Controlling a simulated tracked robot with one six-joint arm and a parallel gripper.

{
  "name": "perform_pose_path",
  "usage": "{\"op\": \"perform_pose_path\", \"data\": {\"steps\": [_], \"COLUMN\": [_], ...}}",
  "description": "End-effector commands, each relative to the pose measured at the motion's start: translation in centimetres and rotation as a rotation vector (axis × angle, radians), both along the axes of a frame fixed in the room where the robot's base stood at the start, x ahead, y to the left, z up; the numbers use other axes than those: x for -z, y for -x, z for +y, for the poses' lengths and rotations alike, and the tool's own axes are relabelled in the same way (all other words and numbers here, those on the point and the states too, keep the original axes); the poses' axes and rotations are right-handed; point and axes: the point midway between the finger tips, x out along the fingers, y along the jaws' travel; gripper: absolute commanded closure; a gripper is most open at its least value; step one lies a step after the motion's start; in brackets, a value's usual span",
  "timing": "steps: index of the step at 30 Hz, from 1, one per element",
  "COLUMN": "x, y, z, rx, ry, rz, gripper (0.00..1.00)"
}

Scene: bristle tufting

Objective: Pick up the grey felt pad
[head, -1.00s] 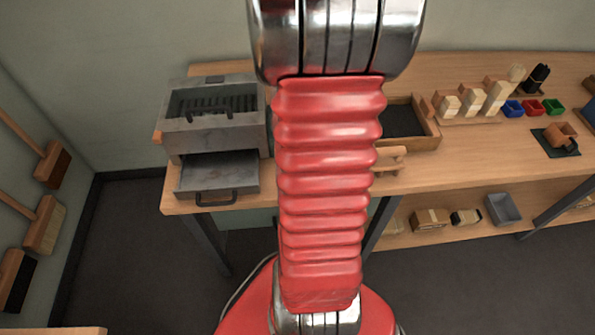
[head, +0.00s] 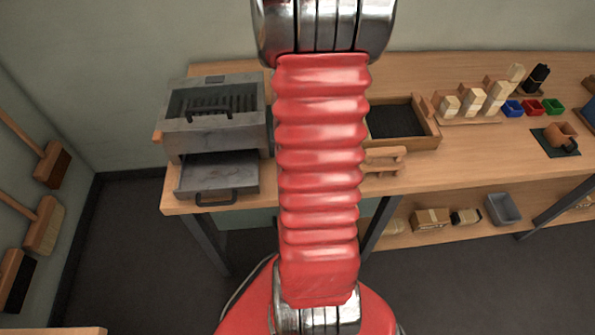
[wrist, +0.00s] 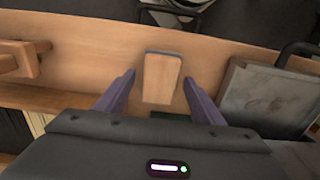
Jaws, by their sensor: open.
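A small block (wrist: 161,78) with a tan wooden face and a thin grey edge stands out on the bench in the wrist view. Its grey edge fits the grey felt pad, but the felt itself is mostly hidden. My gripper (wrist: 159,77) is open, with one purple finger on each side of the block and a visible gap to each. I cannot tell how far the fingertips are above the bench. In the head view my red arm hides the block and the gripper.
A grey machine (head: 212,125) with its drawer (head: 217,174) pulled out stands on the bench's left; the drawer's tray shows close right in the wrist view (wrist: 268,97). A wooden rack (head: 384,160) and a dark-lined wooden tray (head: 432,137) stand right of my arm.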

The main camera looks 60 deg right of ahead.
Motion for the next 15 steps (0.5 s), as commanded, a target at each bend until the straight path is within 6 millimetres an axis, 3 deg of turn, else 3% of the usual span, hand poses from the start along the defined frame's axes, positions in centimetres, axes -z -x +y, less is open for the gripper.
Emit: {"op": "perform_pose_path", "data": {"steps": [8, 15], "x": [-0.02, -0.02], "y": [-0.01, -0.01], "z": [-0.01, -0.01], "rx": [0.0, 0.0], "ry": [0.0, 0.0], "rz": [0.0, 0.0], "gripper": [0.38, 0.54]}}
